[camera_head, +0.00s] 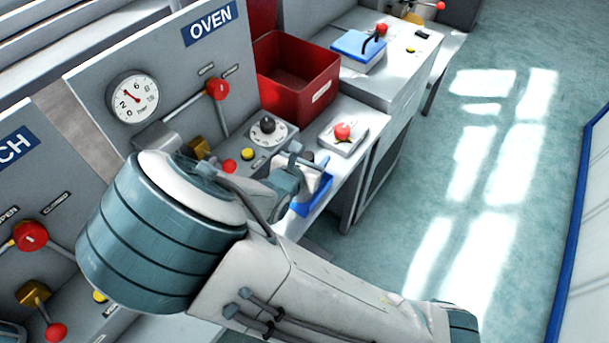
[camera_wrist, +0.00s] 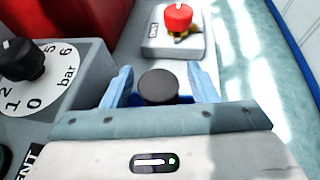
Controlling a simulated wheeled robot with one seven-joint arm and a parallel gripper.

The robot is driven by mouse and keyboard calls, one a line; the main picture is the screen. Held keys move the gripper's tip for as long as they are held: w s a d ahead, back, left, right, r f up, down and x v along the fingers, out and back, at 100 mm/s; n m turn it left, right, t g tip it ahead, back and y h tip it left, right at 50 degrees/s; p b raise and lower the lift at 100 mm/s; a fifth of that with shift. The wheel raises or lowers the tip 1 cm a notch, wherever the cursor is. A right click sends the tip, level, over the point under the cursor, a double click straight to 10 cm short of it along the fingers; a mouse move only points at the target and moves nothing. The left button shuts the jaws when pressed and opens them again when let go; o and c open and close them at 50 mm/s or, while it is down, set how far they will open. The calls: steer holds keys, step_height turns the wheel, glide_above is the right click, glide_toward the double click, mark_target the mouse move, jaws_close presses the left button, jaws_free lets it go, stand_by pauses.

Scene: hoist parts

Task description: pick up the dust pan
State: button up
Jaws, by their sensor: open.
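The dust pan (camera_head: 316,196) is blue and sits at the front edge of the counter in the head view, partly hidden by my gripper (camera_head: 306,174). In the wrist view my gripper (camera_wrist: 160,84) is open, with one light-blue finger on each side of a dark round handle end (camera_wrist: 158,88). This looks like the dust pan's handle. A strip of darker blue shows behind it. I cannot tell whether the fingers touch the handle. The rest of the pan is hidden by the gripper body in the wrist view.
A red emergency button (camera_head: 342,132) on a grey box stands just beyond. A dial (camera_head: 268,131) marked in bar is to the left, and a red bin (camera_head: 297,78) is behind. Open floor (camera_head: 450,170) is to the right.

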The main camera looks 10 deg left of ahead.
steer(key=c, duration=1.1)
steer(key=shift+r, duration=0.1)
